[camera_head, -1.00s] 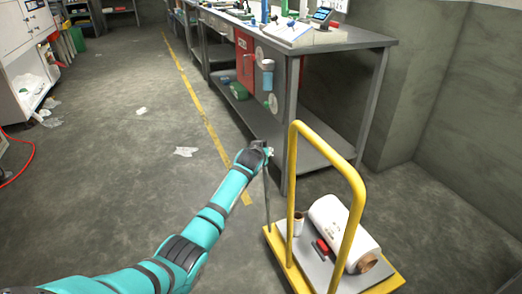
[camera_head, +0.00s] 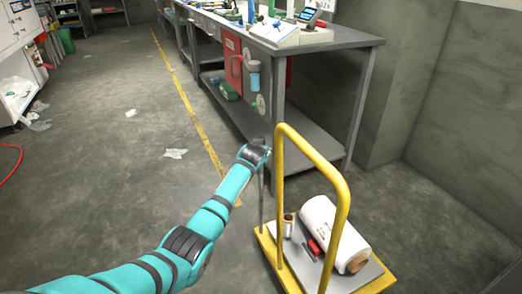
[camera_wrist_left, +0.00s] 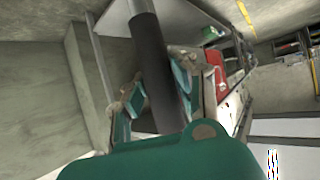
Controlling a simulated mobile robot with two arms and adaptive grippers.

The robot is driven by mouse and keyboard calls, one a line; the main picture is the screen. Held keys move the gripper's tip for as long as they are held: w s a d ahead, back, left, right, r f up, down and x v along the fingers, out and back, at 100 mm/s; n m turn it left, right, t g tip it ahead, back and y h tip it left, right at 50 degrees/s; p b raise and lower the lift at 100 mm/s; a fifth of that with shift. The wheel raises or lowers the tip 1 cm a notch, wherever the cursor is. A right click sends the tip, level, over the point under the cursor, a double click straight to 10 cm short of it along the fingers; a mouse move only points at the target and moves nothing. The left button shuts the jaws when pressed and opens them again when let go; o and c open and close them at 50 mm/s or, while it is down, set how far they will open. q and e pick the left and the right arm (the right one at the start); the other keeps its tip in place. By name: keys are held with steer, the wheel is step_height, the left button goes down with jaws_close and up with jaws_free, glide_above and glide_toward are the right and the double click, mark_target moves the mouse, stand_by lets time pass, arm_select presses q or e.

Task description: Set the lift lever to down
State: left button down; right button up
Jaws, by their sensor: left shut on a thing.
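The lift lever is a thin grey rod (camera_head: 262,197) that stands nearly upright at the left edge of the yellow cart (camera_head: 264,243), beside its yellow hoop handle (camera_head: 342,215). My left gripper (camera_head: 258,152) is at the lever's upper end, just left of the hoop. In the left wrist view the lever is a thick dark rod (camera_wrist_left: 150,65) running between the teal fingers of my left gripper (camera_wrist_left: 155,92), which is shut on it. The fingertips are small and partly hidden in the head view. My right gripper is in neither view.
The cart carries a large white film roll (camera_head: 334,235), a small roll (camera_head: 288,225) and a red item (camera_head: 314,246). A grey workbench (camera_head: 330,42) stands behind the cart. Open floor (camera_head: 100,200) lies to the left, with scraps on it.

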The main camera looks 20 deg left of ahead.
arm_select(q)
steer(key=c, duration=1.2)
jaws_free()
steer(key=shift+w+a+r, duration=0.1)
steer(key=shift+a+r, duration=0.15)
steer(key=shift+a, duration=0.1)
steer(key=shift+o, duration=0.9)
steer(key=shift+d+f, duration=0.1)
steer(key=shift+f, duration=0.05)
steer(key=shift+d, duration=0.1)
steer(key=shift+s, duration=0.2)
steer(key=v, duration=1.1)
steer(key=shift+s+r, duration=0.25)
steer(key=shift+r, duration=0.05)
